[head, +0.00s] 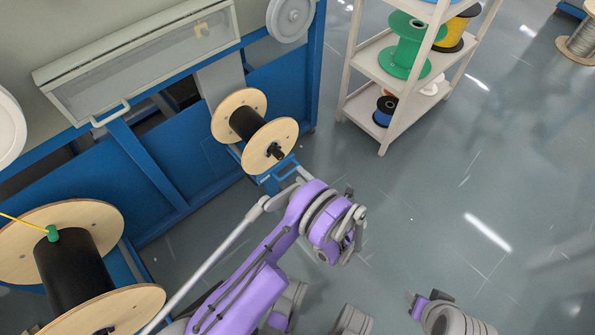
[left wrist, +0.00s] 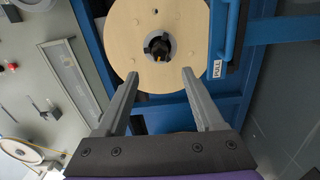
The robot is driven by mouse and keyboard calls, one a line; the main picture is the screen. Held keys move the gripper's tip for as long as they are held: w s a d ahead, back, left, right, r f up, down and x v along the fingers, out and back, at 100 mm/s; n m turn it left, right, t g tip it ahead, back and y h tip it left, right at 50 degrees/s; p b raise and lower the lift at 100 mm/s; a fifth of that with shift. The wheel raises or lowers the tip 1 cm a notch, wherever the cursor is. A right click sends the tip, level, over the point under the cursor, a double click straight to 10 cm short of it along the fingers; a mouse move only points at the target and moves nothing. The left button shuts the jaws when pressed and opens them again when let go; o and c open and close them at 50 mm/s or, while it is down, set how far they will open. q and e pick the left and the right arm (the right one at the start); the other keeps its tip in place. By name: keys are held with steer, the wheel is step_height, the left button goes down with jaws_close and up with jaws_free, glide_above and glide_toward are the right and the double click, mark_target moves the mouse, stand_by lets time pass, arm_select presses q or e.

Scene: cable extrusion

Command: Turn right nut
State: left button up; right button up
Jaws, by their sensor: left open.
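The right nut (left wrist: 158,46) is a small black part at the centre of a pale wooden spool flange (left wrist: 120,35) in the left wrist view. In the head view the nut (head: 275,150) shows dark on the near face of the right spool (head: 258,145). My left gripper (left wrist: 160,73) is open and empty. Its two grey fingers point at the flange, with the nut ahead of and between the tips, apart from them. In the head view the purple left arm ends right of and below the spool.
A blue handle (left wrist: 229,28) beside a PULL label (left wrist: 217,69) is close right of the fingers. A larger spool (head: 70,215) with yellow cable stands at the left. A shelf (head: 380,75) with coloured reels stands behind.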

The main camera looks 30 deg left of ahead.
mark_target(282, 157)
arm_select(q)
steer(key=w+a+n+b, duration=0.1)
steer(key=a+n, duration=0.2)
steer(key=n, duration=0.4)
steer(key=w+a+n, duration=0.1)
steer(key=a+n, duration=0.3)
steer(key=n, duration=0.3)
steer(key=w+a+n+b, duration=0.1)
steer(key=w+a+n, duration=0.1)
steer(key=n, duration=0.5)
steer(key=shift+w+a+r+b, duration=0.1)
steer(key=shift+a+b, duration=0.1)
steer(key=shift+a, duration=0.2)
steer(key=shift+a+r+b, duration=0.1)
steer(key=shift+a+b, duration=0.05)
steer(key=shift+a, duration=0.25)
jaws_close()
